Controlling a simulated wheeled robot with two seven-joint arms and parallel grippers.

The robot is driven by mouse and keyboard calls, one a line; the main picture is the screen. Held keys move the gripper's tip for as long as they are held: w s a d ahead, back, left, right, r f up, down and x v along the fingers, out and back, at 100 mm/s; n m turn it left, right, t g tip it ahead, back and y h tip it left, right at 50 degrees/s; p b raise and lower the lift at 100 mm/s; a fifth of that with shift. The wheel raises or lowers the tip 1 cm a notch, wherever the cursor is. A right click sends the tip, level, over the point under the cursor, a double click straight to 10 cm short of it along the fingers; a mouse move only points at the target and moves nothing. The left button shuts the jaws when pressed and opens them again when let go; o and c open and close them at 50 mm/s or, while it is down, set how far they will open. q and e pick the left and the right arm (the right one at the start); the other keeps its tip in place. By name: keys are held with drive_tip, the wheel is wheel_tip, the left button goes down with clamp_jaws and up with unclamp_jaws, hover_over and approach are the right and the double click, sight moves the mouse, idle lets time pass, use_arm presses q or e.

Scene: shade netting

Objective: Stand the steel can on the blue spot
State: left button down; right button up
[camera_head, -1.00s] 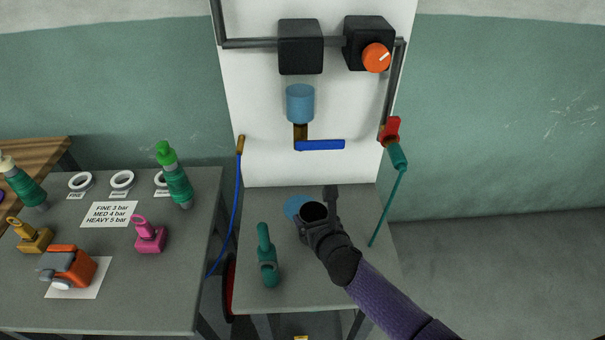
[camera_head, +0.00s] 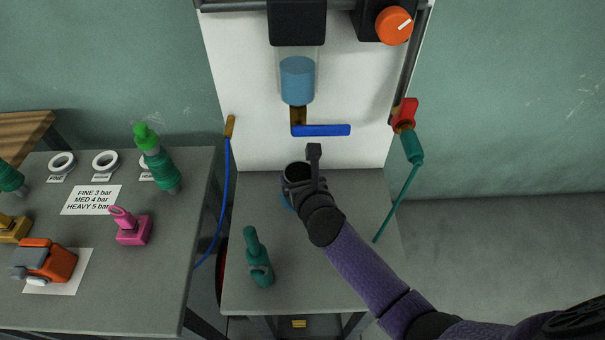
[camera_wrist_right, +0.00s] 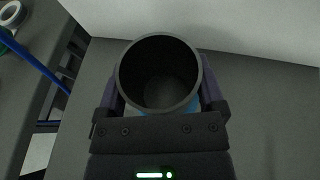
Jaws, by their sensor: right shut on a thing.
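The steel can (camera_head: 295,171) is an open-topped dark grey cylinder, upright between the jaws of my right gripper (camera_head: 302,178). In the right wrist view the can (camera_wrist_right: 160,73) stands between the two fingers (camera_wrist_right: 160,103), its hollow inside facing the camera. The blue spot (camera_head: 286,201) is mostly hidden under the can and gripper; a bit of blue shows at the can's lower left. In the right wrist view a blue sliver (camera_wrist_right: 196,104) shows beside the can's lower edge. I cannot tell whether the can touches the bench. My left gripper is out of view.
A blue-handled valve (camera_head: 322,130) hangs from the white panel above the can. A teal hose (camera_head: 390,205) runs down at right. The left table (camera_head: 150,270) holds several coloured items.

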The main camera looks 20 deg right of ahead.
drive_tip(key=shift+w+f, duration=0.15)
drive_tip(key=o, duration=1)
drive_tip(key=shift+s+r, duration=0.25)
drive_tip(key=p+v, duration=0.4)
drive_tip(key=v, duration=0.7)
drive_tip(key=shift+s, duration=0.25)
drive_tip(key=shift+r, duration=0.1)
